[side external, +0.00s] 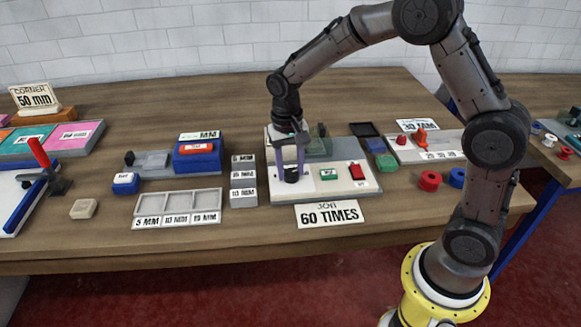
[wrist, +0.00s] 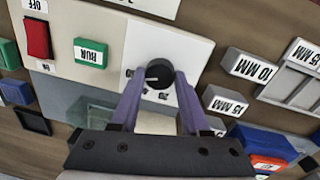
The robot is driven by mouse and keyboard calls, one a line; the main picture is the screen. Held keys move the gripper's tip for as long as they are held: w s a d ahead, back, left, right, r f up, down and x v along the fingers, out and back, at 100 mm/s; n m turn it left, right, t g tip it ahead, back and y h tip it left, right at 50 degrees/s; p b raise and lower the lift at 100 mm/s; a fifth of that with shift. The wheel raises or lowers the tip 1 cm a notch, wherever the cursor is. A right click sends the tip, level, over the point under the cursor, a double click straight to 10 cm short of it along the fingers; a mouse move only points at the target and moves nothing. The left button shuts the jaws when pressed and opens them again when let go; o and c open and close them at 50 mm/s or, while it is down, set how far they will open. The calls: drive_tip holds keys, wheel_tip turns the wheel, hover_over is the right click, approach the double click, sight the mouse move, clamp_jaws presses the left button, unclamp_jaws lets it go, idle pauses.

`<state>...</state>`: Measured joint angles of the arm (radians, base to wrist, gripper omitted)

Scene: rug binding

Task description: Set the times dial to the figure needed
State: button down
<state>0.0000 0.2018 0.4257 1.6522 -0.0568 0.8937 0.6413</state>
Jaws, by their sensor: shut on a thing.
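The times dial is a black knob (side external: 291,175) on a white plate of the pale machine panel (side external: 280,197). In the wrist view the knob (wrist: 160,72) has a white pointer line aimed toward the picture's left, near a figure partly hidden by a finger. Another figure, seen upside down, lies below the knob; I cannot read it surely. My gripper (side external: 291,171), with purple fingers, points down and is shut on the knob, one finger on each side.
A green RUN button (side external: 328,174) and a red switch (side external: 357,171) marked OFF sit on the panel's right. Labelled MM blocks (side external: 243,180) and a grey sorting tray (side external: 178,203) stand to the left. Red and blue spools (side external: 430,180) lie to the right.

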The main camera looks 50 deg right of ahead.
sight(288, 172)
drive_tip(key=shift+r, duration=0.1)
drive_tip(key=shift+c, duration=1.9)
unclamp_jaws()
wheel_tip(288, 172, up, 14)
drive_tip(key=shift+w+a, duration=0.2)
drive_tip(key=shift+a, duration=0.1)
